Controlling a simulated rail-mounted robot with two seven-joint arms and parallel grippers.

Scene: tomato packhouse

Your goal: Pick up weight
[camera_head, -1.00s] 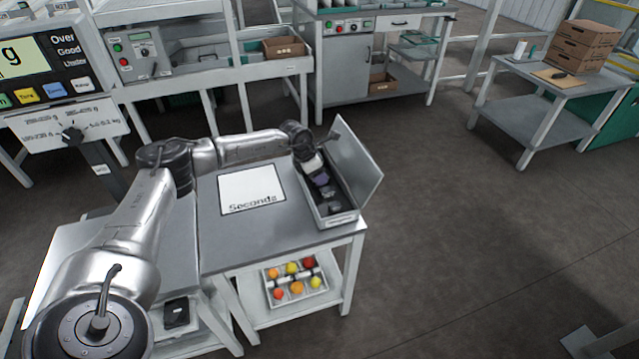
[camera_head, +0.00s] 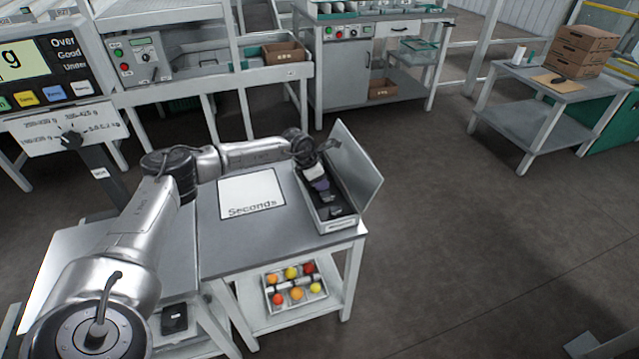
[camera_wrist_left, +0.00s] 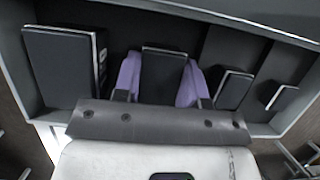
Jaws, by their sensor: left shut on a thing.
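The weights are dark blocks of graded size in an open lidded box (camera_head: 341,223) on the grey table. In the left wrist view, a large weight (camera_wrist_left: 62,62) stands at left and two smaller ones, a middling weight (camera_wrist_left: 232,88) and a small weight (camera_wrist_left: 281,97), stand at right. My left gripper (camera_head: 321,186) reaches down into the box. In the left wrist view its purple fingers (camera_wrist_left: 160,84) are shut on the weight between them (camera_wrist_left: 162,66), which is still inside the box. My right gripper is not in view.
The box's raised lid (camera_head: 357,165) stands on its right side. A white "Seconds" sheet (camera_head: 251,190) lies left of the box. A tray of tomatoes (camera_head: 296,291) is on the shelf below. A scale with a display (camera_head: 45,62) stands at left. Floor to the right is open.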

